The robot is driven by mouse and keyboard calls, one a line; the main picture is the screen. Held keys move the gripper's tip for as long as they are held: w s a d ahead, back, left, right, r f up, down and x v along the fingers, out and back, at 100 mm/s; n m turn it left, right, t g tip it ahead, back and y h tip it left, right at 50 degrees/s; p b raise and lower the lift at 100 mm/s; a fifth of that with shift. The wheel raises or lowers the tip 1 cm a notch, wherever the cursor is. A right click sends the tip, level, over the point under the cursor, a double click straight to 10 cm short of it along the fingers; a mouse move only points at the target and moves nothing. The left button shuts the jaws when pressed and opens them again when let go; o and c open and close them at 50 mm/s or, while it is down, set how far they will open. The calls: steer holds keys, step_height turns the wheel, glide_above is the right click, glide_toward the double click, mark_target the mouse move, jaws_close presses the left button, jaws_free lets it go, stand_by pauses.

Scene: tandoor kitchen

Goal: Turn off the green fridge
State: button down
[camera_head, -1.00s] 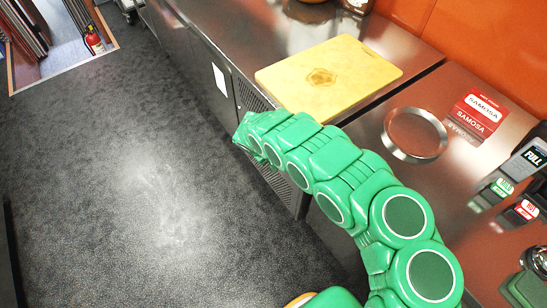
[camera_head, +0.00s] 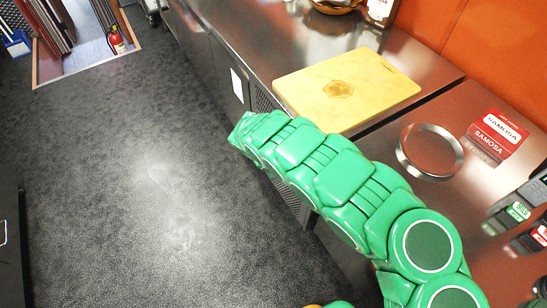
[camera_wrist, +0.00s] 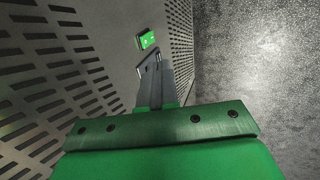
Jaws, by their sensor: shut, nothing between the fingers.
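In the wrist view a small bright green panel (camera_wrist: 147,39), perhaps a switch or display, sits on a grey metal front (camera_wrist: 110,28) with rows of vent slots on both sides. My gripper (camera_wrist: 149,62) is shut and empty, its tips just below the panel in the picture. I cannot tell if they touch the front. In the head view my green arm reaches down beside the steel under-counter unit (camera_head: 215,55); the fingers do not show there. I see no green-bodied fridge; only the small panel is green.
On the counter lie a yellow cutting board (camera_head: 347,88), a round metal dish (camera_head: 430,150) and a red samosa box (camera_head: 497,133). A white label (camera_head: 237,85) is on the unit's front. The dark floor (camera_head: 140,180) to the left is clear. A fire extinguisher (camera_head: 117,40) stands far back.

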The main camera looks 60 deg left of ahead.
steer(key=shift+w+v, duration=0.2)
steer(key=shift+v, duration=0.75)
steer(key=shift+w+v, duration=0.25)
steer(key=shift+v, duration=0.7)
steer(key=shift+r, duration=0.2)
